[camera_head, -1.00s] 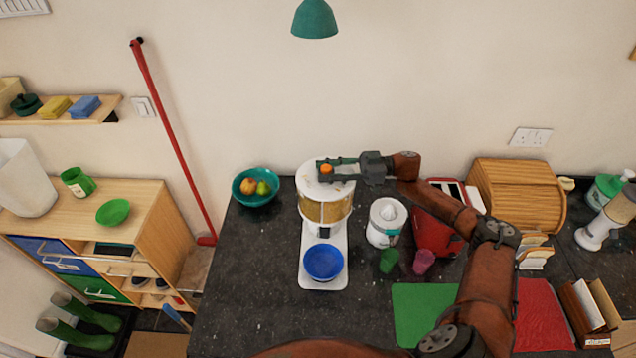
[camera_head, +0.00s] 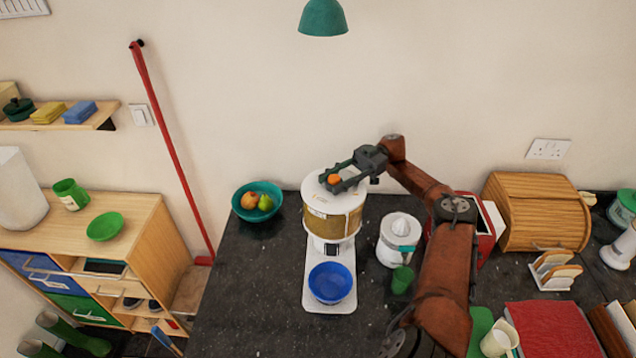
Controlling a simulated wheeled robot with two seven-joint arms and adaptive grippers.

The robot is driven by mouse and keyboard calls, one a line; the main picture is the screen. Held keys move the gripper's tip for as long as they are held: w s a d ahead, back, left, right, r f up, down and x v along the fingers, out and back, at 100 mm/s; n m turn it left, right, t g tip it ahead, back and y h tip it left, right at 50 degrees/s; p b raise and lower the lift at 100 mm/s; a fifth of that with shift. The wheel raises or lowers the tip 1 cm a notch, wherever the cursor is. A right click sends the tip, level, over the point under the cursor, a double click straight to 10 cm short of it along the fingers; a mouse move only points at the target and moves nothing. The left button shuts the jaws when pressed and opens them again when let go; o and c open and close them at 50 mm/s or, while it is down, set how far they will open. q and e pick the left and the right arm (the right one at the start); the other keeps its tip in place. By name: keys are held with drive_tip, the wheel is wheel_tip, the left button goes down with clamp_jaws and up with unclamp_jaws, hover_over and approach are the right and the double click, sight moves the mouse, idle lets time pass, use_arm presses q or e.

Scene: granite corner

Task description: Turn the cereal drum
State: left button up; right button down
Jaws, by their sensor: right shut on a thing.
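The cereal drum (camera_head: 333,220) is a white-topped drum with a tan, see-through side, standing upright on a white dispenser base (camera_head: 316,298). An orange knob (camera_head: 333,179) sits on its top. My right gripper (camera_head: 335,181) reaches in from the right over the drum's top and is shut on the orange knob. A blue bowl (camera_head: 330,282) stands on the base below the drum's front and looks empty. My left gripper is not in view.
A teal fruit bowl (camera_head: 240,210) stands left of the drum. A white juicer (camera_head: 398,240) and a green cup (camera_head: 402,280) stand close on the right. A wooden bread bin (camera_head: 535,212) is further right. The dark counter is clear at front left.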

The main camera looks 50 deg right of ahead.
idle(0.3)
drive_tip(key=c, duration=1.3)
unclamp_jaws()
drive_tip(key=shift+o, duration=0.2)
drive_tip(key=shift+r, duration=0.1)
wheel_tip(320, 180, up, 10)
drive_tip(key=shift+f, duration=0.15)
